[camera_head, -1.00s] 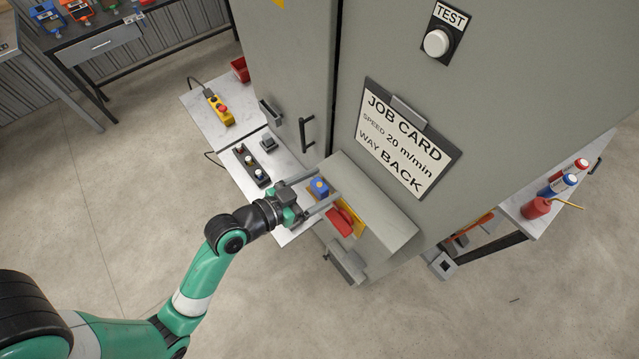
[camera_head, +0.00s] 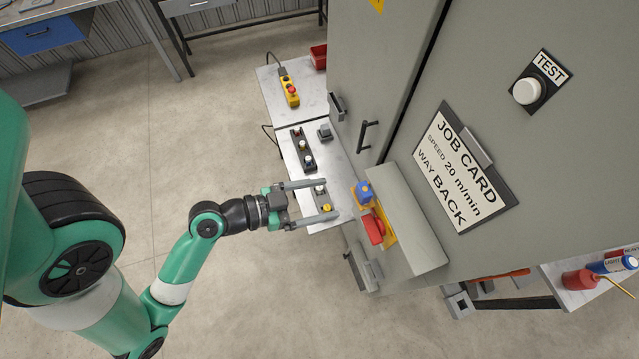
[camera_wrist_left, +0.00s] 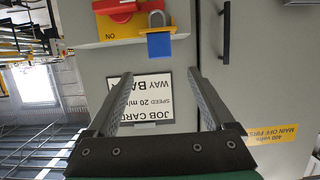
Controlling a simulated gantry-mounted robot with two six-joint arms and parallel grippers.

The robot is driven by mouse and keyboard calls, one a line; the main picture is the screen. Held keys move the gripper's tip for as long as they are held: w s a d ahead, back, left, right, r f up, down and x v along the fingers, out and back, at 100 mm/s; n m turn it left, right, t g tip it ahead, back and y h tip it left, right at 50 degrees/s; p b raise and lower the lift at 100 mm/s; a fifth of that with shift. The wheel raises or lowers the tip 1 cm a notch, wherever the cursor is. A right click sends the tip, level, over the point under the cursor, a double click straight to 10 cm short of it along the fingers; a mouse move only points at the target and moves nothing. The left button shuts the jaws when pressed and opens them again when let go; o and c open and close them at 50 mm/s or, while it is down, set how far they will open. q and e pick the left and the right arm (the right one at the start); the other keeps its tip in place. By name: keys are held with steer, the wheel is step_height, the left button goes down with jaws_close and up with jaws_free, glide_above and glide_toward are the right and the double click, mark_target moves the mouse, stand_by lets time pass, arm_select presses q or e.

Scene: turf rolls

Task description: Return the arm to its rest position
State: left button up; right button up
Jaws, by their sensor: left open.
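My left gripper (camera_head: 328,200) is open and empty in the head view, over the white side table beside the grey cabinet. Its two fingers also show in the wrist view (camera_wrist_left: 160,76), spread apart with nothing between them. The blue padlock (camera_head: 364,192) is at the red switch handle (camera_head: 373,229) on the cabinet's yellow plate, to the right of the fingertips and apart from them. In the wrist view the padlock (camera_wrist_left: 158,46) hangs by its grey shackle beside the red handle (camera_wrist_left: 116,12), with the word ON below. My right gripper is not in view.
The cabinet (camera_head: 385,60) with its job card (camera_head: 462,170) and white TEST button (camera_head: 526,91) fills the right. Button boxes and a yellow pendant (camera_head: 290,91) lie on the side tables. Open floor lies on the left.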

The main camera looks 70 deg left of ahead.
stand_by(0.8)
arm_select(q)
steer(key=w+d+r+m+t+h+p, duration=0.1)
steer(key=w+d+r+m+t+h, duration=0.2)
steer(key=r, duration=0.5)
steer(key=w+d+r+m+h, duration=0.1)
steer(key=w+d+r+m, duration=0.1)
steer(key=w+r, duration=0.55)
steer(key=w+d+r+m+t+h+p, duration=0.1)
steer(key=w+d+r+m+t, duration=0.15)
steer(key=r, duration=0.75)
steer(key=d+r+m+t+h, duration=0.1)
steer(key=d+r+t+h, duration=0.25)
steer(key=r, duration=1.55)
steer(key=s+a+r+n+t+y, duration=0.2)
steer(key=a+r+n+t+y, duration=0.1)
steer(key=r+n+y, duration=0.4)
steer(key=shift+s+a+r+n+t, duration=0.35)
steer(key=shift+r+n, duration=0.2)
steer(key=shift+r, duration=0.3)
steer(key=shift+w+d, duration=0.1)
